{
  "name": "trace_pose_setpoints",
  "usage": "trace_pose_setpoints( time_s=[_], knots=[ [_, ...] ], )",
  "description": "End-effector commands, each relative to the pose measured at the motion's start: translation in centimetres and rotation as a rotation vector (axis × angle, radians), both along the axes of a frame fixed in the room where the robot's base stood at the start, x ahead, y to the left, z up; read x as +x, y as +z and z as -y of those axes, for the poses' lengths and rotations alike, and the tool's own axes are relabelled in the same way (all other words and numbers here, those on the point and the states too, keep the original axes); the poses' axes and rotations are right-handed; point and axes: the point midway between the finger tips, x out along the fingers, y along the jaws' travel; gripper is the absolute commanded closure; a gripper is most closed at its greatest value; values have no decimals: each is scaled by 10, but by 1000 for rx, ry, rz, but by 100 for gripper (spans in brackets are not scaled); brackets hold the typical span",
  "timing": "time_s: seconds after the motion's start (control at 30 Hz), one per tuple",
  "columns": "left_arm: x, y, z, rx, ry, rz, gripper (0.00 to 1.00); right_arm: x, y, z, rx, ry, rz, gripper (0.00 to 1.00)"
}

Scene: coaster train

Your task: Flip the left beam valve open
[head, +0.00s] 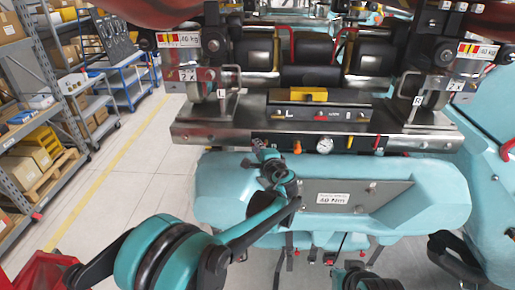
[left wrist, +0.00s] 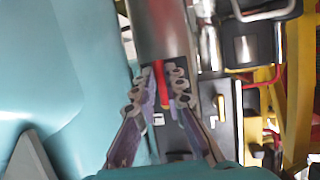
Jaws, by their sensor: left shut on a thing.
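The left beam valve has a red lever (left wrist: 160,78) that shows in the left wrist view between the two fingers of my left gripper (left wrist: 162,90). The fingers close on the lever from both sides. In the head view my left gripper (head: 268,157) is at the left part of the valve panel's front, below the steel beam, and hides most of the left valve. My right gripper does not show.
A steel beam (head: 200,132) with wheel brackets spans the area above the gripper. A teal housing (head: 420,200) with a torque label lies just below and behind my arm. Shelving (head: 35,60) and a blue cart (head: 125,80) stand at left, beyond open floor.

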Motion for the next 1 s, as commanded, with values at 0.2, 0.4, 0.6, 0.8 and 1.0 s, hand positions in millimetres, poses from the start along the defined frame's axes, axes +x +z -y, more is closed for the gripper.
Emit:
trace_pose_setpoints(
  time_s=[0.2,0.4,0.6,0.8,1.0],
  knots=[
    [0,-1,0,-1,1,-2,68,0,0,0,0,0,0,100],
    [0,-1,0,0,1,-1,68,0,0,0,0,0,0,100],
    [-16,3,7,1,-2,0,68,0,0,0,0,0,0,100],
    [-56,11,22,0,-3,-1,68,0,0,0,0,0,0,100],
    [-92,18,35,0,-2,-1,68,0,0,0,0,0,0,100]
  ],
)
